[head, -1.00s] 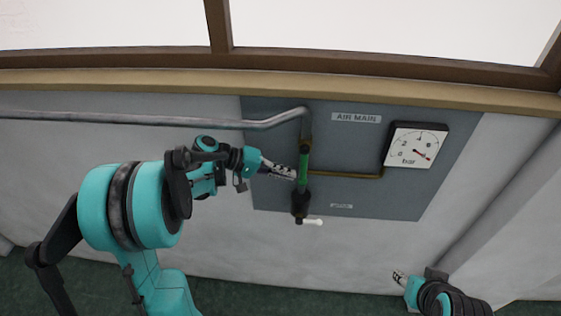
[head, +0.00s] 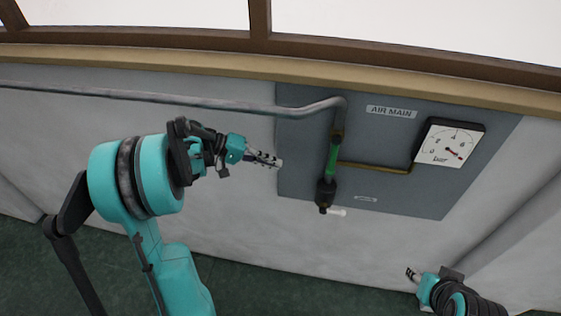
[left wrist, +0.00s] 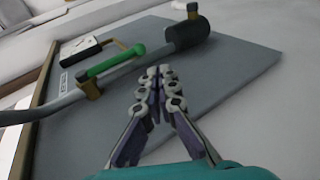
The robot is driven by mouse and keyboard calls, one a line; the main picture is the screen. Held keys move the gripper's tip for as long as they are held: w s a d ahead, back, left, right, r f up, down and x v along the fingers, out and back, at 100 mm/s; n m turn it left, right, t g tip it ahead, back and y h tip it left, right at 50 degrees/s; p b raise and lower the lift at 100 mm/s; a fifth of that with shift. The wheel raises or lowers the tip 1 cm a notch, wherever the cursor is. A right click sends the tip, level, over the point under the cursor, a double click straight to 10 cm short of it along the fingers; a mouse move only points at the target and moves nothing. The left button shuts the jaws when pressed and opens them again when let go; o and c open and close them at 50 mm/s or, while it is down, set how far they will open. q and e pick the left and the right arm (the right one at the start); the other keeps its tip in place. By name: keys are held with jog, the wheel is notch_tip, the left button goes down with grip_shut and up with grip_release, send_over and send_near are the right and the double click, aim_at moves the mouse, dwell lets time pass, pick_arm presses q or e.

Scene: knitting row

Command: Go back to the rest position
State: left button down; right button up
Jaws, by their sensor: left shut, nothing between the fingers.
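My left gripper (head: 279,162) is shut and empty, in front of the left edge of the grey panel, to the left of the valve and apart from it. Its closed fingers (left wrist: 160,78) also show in the left wrist view. The green valve handle (head: 331,158) lies along the pipe, and it shows in the left wrist view (left wrist: 112,62) beyond the fingertips. My right gripper (head: 411,274) is low at the right in the head view, small and partly cut off with its arm; its jaw state is not clear.
The grey panel (head: 300,139) on the wall carries an AIR MAIN label (head: 391,112) and a bar gauge (head: 450,143). A grey pipe (head: 180,98) runs along the wall into the valve. A window ledge (head: 180,68) lies above. Green floor (head: 255,285) is clear below.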

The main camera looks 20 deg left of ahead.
pick_arm(q)
jog(key=shift+a, duration=0.1)
dwell(0.4)
jog(key=s+d+f+m+y+b, duration=0.1)
jog(key=s+d+f+y+b, duration=0.1)
jog(key=s, duration=0.3)
jog(key=s+d+f+m+t+y+b, duration=0.1)
jog(key=s+d+f+y+b, duration=0.2)
jog(key=s+d+y, duration=0.1)
jog(key=s+d+f+m+y+b, duration=0.2)
jog(key=s+d+f+y+b, duration=0.1)
jog(key=s, duration=0.5)
jog(key=shift+d+f+t+y, duration=0.25)
jog(key=shift+d+t+y, duration=0.25)
jog(key=shift+y, duration=0.6)
